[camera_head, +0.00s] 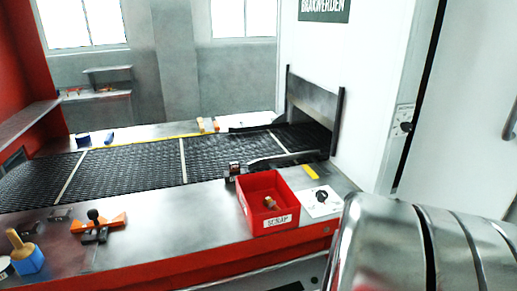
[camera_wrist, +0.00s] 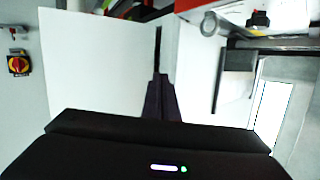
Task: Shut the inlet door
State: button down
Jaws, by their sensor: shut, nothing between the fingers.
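The inlet door looks to be the grey metal plate (camera_head: 312,104) between two dark upright rails on the side of the white machine housing. It stands raised, with a dark gap beneath it where the mesh belt (camera_head: 140,165) runs in. My gripper (camera_wrist: 160,80) shows in the wrist view, its dark fingers together and empty, in front of a large white panel (camera_wrist: 95,65). I cannot tell whether the fingers touch that panel. My gripper is out of sight in the head view. I cannot make out the door for certain in the wrist view.
A red scrap bin (camera_head: 257,208) and a white plate with a black knob (camera_head: 322,197) stand on the front ledge. Loose parts and tools lie at the ledge's left. A red and yellow switch (camera_wrist: 18,65) shows at the left of the wrist view.

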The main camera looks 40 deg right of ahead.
jog(key=s+d+m+g+h, duration=0.1)
jog(key=s+d+m+g, duration=0.1)
jog(key=s, duration=0.7)
jog(key=s+d+r+m+g+h, duration=0.1)
jog(key=s+d+g, duration=0.3)
jog(key=s, duration=0.5)
jog(key=shift+s+r+m+g+h, duration=0.15)
jog(key=shift+s+m+g+h, duration=0.15)
jog(key=shift+m+g+h, duration=0.5)
jog(key=shift+w, duration=0.3)
